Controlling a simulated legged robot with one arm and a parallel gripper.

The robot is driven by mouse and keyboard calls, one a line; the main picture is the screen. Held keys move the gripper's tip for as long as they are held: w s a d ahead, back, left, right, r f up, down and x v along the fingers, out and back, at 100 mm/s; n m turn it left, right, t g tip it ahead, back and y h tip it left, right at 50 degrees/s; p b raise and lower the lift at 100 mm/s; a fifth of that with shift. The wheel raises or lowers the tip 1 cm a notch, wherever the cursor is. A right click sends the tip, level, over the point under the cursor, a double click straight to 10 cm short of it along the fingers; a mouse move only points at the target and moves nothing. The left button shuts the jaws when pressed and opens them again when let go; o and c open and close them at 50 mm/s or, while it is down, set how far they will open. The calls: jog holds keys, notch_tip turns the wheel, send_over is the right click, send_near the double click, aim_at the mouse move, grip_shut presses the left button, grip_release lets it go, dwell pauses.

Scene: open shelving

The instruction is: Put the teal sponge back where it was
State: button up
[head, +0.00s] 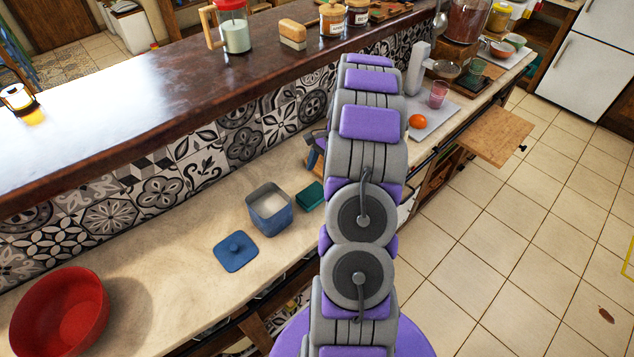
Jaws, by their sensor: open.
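The teal sponge (310,196) lies on the pale lower counter (190,225), just right of an open blue canister (269,212). Its right end is close to my arm in the picture. The canister holds something white, and its blue lid (236,251) lies on the counter to the front left. My arm rises through the middle of the view and covers part of the counter. I cannot make out my gripper's fingers; the arm's end is hidden behind its own links.
A red bowl (60,318) stands at the counter's front left. A raised dark ledge (130,118) with jars runs behind the patterned tiles. A partly hidden blue and brown object (312,160) is beside my arm. An orange (417,121) lies farther right. Tiled floor is open at right.

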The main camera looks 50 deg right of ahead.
jog(key=w+a+r+n+g, duration=0.15)
jog(key=a+r+n, duration=0.25)
jog(key=a+r, duration=0.75)
jog(key=s+a+r+n+h, duration=0.1)
jog(key=s+a+r+n, duration=0.15)
jog(key=a, duration=0.45)
jog(key=s+a+r+n+h, duration=0.1)
jog(key=s+a+r+n, duration=0.1)
jog(key=a+r+n, duration=0.3)
jog(key=s+a+n+h, duration=0.1)
jog(key=s+a+n, duration=0.3)
jog(key=s+a, duration=0.3)
jog(key=s+a+n+h, duration=0.1)
jog(key=s+a+n, duration=0.3)
jog(key=s+a, duration=0.3)
jog(key=s+g, duration=0.1)
jog(key=s, duration=0.4)
jog(key=shift+s+h+p, duration=0.3)
jog(key=shift+p, duration=0.05)
jog(key=shift+r, duration=0.1)
jog(key=shift+c, duration=0.3)
